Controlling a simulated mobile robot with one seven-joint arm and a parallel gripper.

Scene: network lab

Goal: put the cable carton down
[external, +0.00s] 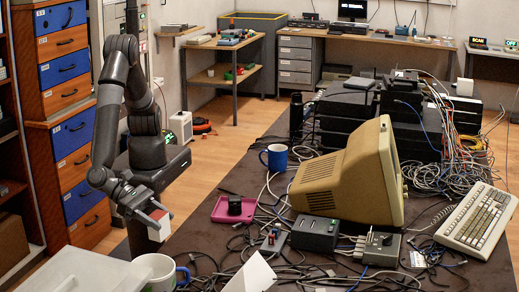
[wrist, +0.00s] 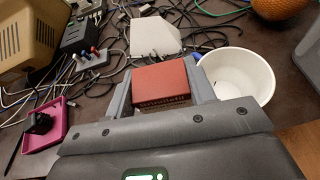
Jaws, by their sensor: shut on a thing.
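The cable carton (wrist: 160,80) is a small box with a red top face, held between the two fingers of my gripper (wrist: 160,92) in the wrist view. In the external view the carton (external: 160,222) shows a red part and a pale side at the tip of my gripper (external: 153,217). My gripper is shut on it, and it appears to be above the dark table, near its left edge. The fingers cover its sides, and its underside is hidden.
A white mug (external: 157,268) stands close by, towards the front. A pink tray (external: 222,216) with a black object lies to the right. Loose cables, a white folded card (external: 252,277) and a beige monitor (external: 345,180) crowd the table. A blue mug (external: 276,157) stands farther back.

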